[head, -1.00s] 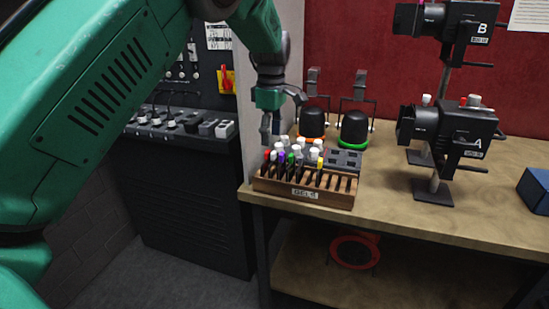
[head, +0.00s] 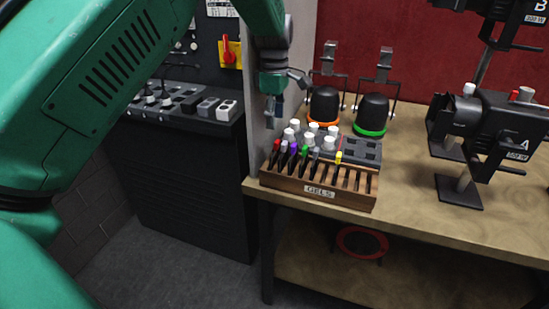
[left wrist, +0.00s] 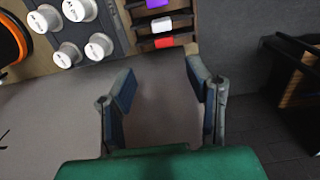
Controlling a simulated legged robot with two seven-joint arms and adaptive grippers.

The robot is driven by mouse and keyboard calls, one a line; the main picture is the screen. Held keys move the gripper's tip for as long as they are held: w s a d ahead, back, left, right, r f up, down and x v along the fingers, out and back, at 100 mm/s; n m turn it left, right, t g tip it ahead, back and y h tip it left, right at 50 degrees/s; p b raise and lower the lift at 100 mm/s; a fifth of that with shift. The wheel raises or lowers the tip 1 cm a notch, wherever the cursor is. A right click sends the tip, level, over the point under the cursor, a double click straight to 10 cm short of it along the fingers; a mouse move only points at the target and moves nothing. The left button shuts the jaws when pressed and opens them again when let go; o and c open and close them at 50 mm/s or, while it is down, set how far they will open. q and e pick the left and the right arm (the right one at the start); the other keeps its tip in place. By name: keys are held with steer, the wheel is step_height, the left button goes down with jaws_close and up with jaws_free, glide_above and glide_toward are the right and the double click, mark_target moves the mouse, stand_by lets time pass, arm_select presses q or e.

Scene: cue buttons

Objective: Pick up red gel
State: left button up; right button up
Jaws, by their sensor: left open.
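The red gel (head: 276,147) stands at the left end of a wooden rack labelled GELS (head: 285,184). In the left wrist view the red gel (left wrist: 164,42) shows as a red tab at the end of the row, beside a white one and a purple one. My left gripper (head: 275,110) hangs above and behind the rack's left end. In the left wrist view its two fingers (left wrist: 160,75) are spread with nothing between them, and the red gel is just beyond the tips. My right gripper is not in view.
Other gels stand along the rack, including purple, green (head: 304,154) and yellow (head: 338,158). White-topped pieces sit on a grey tray behind. Black domes with an orange (head: 324,104) and a green (head: 371,115) ring stand farther back. A black lamp (head: 490,125) is at right.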

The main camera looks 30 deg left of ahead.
mark_target(277, 141)
arm_select(q)
steer(key=f, duration=0.4)
steer(key=d+f, duration=0.1)
steer(key=f, duration=0.2)
steer(key=shift+s+p, duration=0.3)
steer(key=shift+w+a+f, duration=0.1)
steer(key=shift+f, duration=0.25)
steer(key=shift+a, duration=0.1)
steer(key=c, duration=0.8)
steer(key=shift+c, duration=1.1)
